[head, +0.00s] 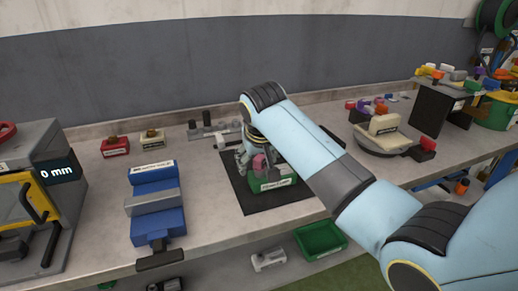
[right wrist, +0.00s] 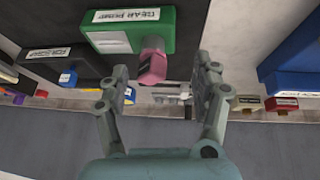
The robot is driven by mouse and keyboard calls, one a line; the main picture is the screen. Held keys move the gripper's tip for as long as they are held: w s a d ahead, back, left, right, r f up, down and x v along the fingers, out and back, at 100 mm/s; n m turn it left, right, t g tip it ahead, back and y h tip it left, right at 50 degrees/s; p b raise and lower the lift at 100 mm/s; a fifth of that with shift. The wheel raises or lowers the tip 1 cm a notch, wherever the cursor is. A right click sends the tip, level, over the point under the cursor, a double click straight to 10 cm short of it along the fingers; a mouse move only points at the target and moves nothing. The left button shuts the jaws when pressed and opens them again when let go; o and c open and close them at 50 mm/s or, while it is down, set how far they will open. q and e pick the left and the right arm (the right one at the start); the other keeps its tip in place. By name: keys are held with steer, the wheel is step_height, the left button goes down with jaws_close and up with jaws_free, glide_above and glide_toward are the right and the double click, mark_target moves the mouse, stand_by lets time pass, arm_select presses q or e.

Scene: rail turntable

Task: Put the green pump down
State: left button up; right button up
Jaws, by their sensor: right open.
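The green pump (head: 272,184) sits on a black mat (head: 243,196) in the middle of the workbench. Its front label reads "GEAR PUMP" in the right wrist view (right wrist: 163,30), and a pink part (right wrist: 153,66) sticks out from its body. My right gripper (head: 246,158) is at the pump's back left side, partly hidden behind my arm in the head view. In the right wrist view its jaws (right wrist: 160,72) are open, with the pink part in the gap and room at both sides. My left gripper is out of view.
A blue vise (head: 155,205) stands left of the mat, and a grey machine (head: 45,180) with a yellow frame is at the far left. Red (head: 115,147) and tan (head: 152,139) blocks lie behind the vise. A round turntable (head: 383,140) is at the right. A green bin (head: 320,240) is below the bench.

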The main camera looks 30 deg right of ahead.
steer(key=v, duration=0.6)
steer(key=shift+r, duration=0.15)
steer(key=shift+s, duration=0.1)
